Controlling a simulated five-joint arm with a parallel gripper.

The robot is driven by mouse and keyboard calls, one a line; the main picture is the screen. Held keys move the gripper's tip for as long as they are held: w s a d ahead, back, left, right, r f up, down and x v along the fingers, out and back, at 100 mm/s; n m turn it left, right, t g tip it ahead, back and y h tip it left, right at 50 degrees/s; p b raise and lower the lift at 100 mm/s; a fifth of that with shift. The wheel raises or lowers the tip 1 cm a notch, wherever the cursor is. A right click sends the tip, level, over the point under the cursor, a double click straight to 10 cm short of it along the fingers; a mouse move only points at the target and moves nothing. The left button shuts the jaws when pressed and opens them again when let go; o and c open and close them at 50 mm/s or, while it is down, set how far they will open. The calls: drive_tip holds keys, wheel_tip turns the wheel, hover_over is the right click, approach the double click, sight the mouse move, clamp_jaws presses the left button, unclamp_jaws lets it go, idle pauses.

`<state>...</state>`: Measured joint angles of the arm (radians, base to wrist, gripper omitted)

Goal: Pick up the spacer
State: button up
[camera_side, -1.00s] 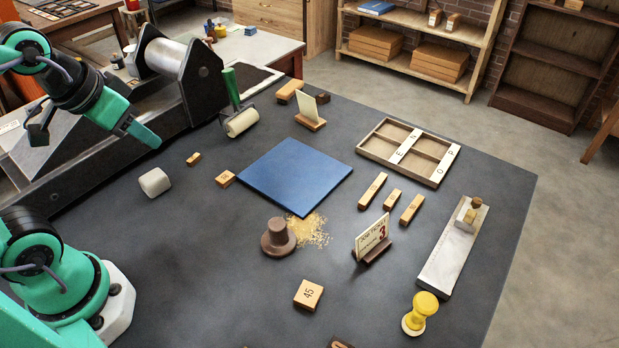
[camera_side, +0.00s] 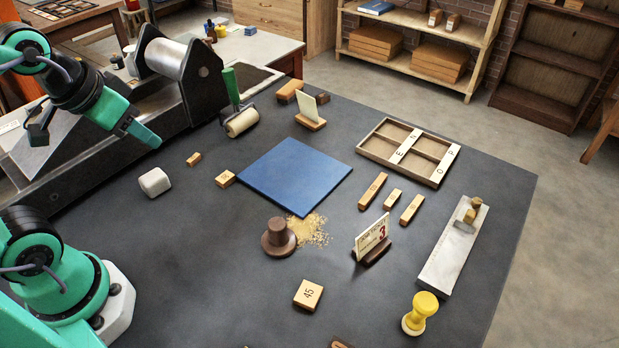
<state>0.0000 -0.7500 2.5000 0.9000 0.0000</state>
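My gripper (camera_side: 148,136) hangs at the upper left, its teal tip pointing down and right above the table. From this side I cannot make out a gap between the fingers, and I see nothing held. Several wooden blocks lie on the dark table, and I cannot tell for sure which is the spacer. A small plain block (camera_side: 193,159) lies nearest the tip, apart from it. A marked block (camera_side: 225,179) lies by the blue mat. A long block (camera_side: 372,190), a short block (camera_side: 392,199) and a medium block (camera_side: 411,209) lie in a row at right.
The blue mat (camera_side: 295,176) lies mid-table. A brown knob (camera_side: 278,238), a card holder (camera_side: 372,243), a divided tray (camera_side: 449,160) and a yellow stamp (camera_side: 420,313) stand around.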

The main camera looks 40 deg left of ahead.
drive_tip(key=shift+o, duration=0.2)
drive_tip(key=o, duration=0.5)
drive_tip(key=shift+w+d, duration=0.1)
drive_tip(key=w+d+f+g, duration=0.1)
drive_tip(key=w+d+f, duration=0.15)
drive_tip(key=d, duration=0.25)
drive_tip(key=w+d+f+n+g+h, duration=0.1)
drive_tip(key=w+d, duration=0.2)
drive_tip(key=d, duration=0.1)
drive_tip(key=w+d+f+g, duration=0.1)
drive_tip(key=w+d+f, duration=0.1)
drive_tip(key=d, duration=0.3)
drive_tip(key=d+f+g, duration=0.1)
drive_tip(key=d+f, duration=0.2)
drive_tip(key=d, duration=0.2)
drive_tip(key=s+d+f+n, duration=0.1)
drive_tip(key=d+f, duration=0.3)
drive_tip(key=d, duration=0.1)
drive_tip(key=s+d+f+g+y, duration=0.1)
drive_tip(key=d+f, duration=0.2)
drive_tip(key=d, duration=0.2)
drive_tip(key=shift+f+g, duration=0.3)
drive_tip(key=shift+f, duration=0.05)
drive_tip(key=shift+s+d+f, duration=0.2)
drive_tip(key=shift+d+f, duration=0.05)
drive_tip(key=shift+d, duration=0.1)
